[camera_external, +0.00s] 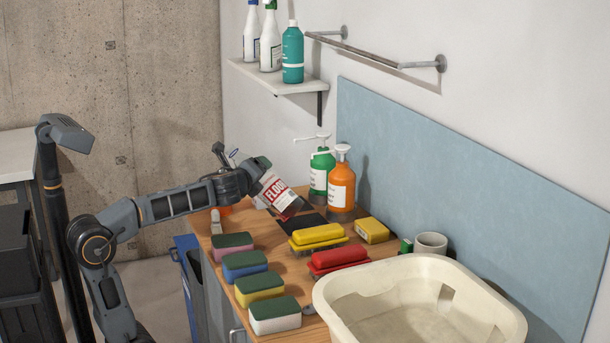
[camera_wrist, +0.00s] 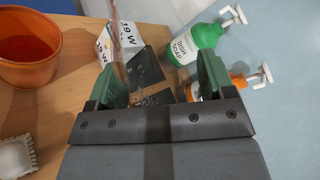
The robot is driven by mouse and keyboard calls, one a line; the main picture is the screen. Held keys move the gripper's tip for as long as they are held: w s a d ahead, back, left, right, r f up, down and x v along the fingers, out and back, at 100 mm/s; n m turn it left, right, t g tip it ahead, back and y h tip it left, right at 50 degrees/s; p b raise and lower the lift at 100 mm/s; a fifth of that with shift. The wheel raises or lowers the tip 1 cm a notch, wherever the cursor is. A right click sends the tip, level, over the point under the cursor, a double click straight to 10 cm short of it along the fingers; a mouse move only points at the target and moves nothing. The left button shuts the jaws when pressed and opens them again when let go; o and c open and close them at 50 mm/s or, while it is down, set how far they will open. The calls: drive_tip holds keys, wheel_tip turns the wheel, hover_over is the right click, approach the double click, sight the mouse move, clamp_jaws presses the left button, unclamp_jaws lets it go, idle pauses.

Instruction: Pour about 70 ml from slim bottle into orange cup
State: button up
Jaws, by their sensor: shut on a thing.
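The slim bottle (camera_external: 279,196), with a red and white FLOOR label, is tilted in the external view. Its label end slopes down to the right. My gripper (camera_external: 262,172) is shut on it above the worktop; in the wrist view my gripper's green fingers (camera_wrist: 158,82) stand on either side of it, where its outline is hard to make out. The orange cup (camera_external: 224,210) is partly hidden below my arm. In the wrist view the cup (camera_wrist: 30,45) stands upright at the left, apart from the fingers, with reddish-orange showing inside. I cannot tell whether liquid is flowing.
A green pump bottle (camera_external: 319,178) and an orange pump bottle (camera_external: 341,190) stand close behind. Sponges (camera_external: 245,264), yellow (camera_external: 318,236) and red (camera_external: 338,259) covered dishes and a cream basin (camera_external: 335,305) crowd the front. A white box (camera_wrist: 130,34) lies near the cup.

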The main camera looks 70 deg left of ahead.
drive_tip(key=shift+s+a+r+m+y+p, duration=0.25)
drive_tip(key=shift+a+r+m, duration=0.05)
drive_tip(key=shift+r+m, duration=0.3)
drive_tip(key=shift+s+a+r+m+y+p, duration=0.25)
drive_tip(key=shift+r+m, duration=0.2)
drive_tip(key=shift+m, duration=0.15)
drive_tip(key=m, duration=0.2)
drive_tip(key=shift+w+d+r+m+g+y, duration=0.1)
drive_tip(key=shift+w+r+m+g+y, duration=0.1)
drive_tip(key=shift+m+g+y, duration=0.15)
drive_tip(key=shift+s+m+y+b, duration=0.1)
drive_tip(key=shift+m+y+b, duration=0.25)
drive_tip(key=shift+m, duration=0.6)
drive_tip(key=shift+f+m+b, duration=0.1)
drive_tip(key=shift+m+b, duration=0.3)
drive_tip(key=shift+m, duration=0.7)
